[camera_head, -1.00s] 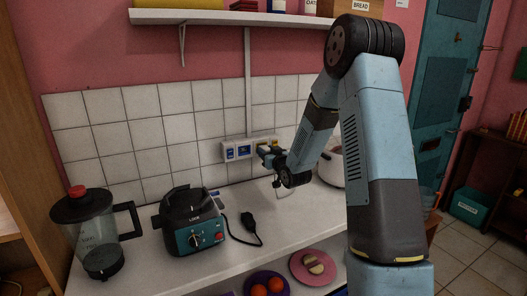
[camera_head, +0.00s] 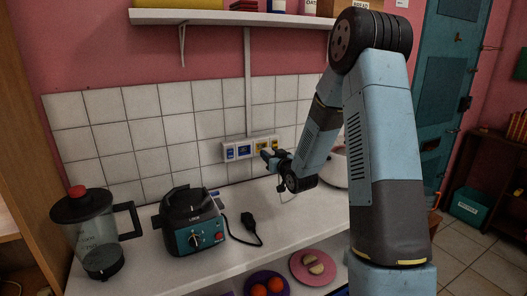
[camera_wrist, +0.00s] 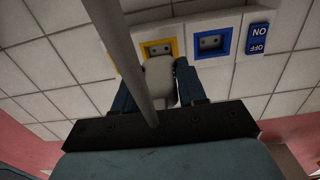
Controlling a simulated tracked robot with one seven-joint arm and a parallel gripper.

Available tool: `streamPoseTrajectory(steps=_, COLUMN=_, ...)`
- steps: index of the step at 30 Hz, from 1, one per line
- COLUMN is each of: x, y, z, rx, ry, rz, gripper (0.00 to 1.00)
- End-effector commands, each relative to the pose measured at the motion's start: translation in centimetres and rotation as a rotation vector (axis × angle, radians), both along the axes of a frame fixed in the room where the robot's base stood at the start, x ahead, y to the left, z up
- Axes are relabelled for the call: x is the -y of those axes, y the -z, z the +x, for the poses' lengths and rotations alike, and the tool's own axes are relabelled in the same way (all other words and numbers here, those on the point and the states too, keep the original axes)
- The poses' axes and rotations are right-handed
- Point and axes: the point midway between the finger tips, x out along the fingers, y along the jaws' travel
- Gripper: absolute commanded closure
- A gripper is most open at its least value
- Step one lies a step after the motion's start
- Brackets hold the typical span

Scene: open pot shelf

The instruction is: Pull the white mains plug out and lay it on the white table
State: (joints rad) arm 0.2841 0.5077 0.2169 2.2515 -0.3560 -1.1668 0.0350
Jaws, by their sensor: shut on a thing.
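The white mains plug (camera_wrist: 159,82) is between the two fingers of my gripper (camera_wrist: 155,72) in the wrist view, and my gripper is shut on it. The yellow-framed socket (camera_wrist: 158,49) just beyond has its holes showing, so the plug is out of it. A pale cord (camera_wrist: 122,55) crosses close in front of the wrist camera. In the head view my gripper (camera_head: 269,156) is in front of the wall socket panel (camera_head: 250,148), above the white table (camera_head: 285,222). The plug is too small to make out there.
A blue-framed socket (camera_wrist: 210,42) and a switch (camera_wrist: 258,38) are beside the yellow one. A cooker (camera_head: 192,225) with a black plug (camera_head: 248,219) and a jug (camera_head: 98,235) stand left. A white pot (camera_head: 337,165) is partly behind my arm. The table's middle is clear.

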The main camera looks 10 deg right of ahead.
Motion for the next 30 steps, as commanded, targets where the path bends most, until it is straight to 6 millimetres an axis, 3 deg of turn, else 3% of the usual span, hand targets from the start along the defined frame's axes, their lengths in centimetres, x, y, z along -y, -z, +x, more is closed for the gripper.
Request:
streamPoseTrajectory(steps=16, x=0.4, y=-0.1, z=-1.7, rx=0.0, ry=0.0, rz=-0.001, gripper=1.0)
streamPoseTrajectory(steps=30, x=0.4, y=0.0, z=-1.9, rx=0.0, ry=0.0, rz=-0.001, gripper=1.0)
